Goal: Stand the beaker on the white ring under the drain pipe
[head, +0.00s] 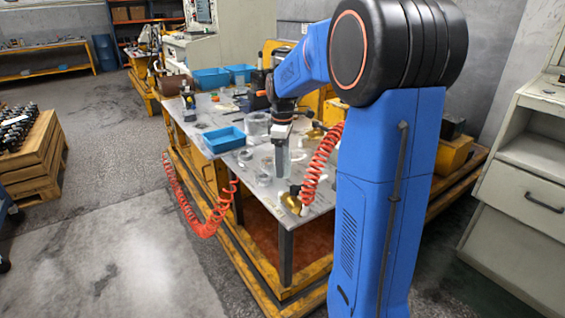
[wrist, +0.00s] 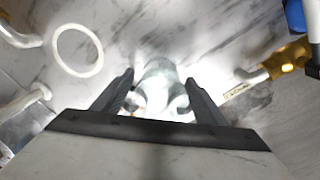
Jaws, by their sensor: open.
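A clear glass beaker (wrist: 158,82) stands between the two open fingers of my gripper (wrist: 160,92) in the wrist view. I cannot tell whether the fingers touch it. In the head view my gripper (head: 282,137) points down over the table, with the clear beaker (head: 282,160) below it. The white ring (wrist: 101,53) lies flat on the table to the upper left in the wrist view, apart from the beaker, with nothing on it. A white pipe end (wrist: 20,39) is left of the ring. I cannot tell which pipe is the drain pipe.
Another white pipe (wrist: 22,103) is at the left edge. A brass valve (wrist: 290,58) with a white spout is to the right in the wrist view. Blue trays (head: 223,139) and several glass pieces sit on the table. A red coiled hose (head: 322,165) hangs beside the arm.

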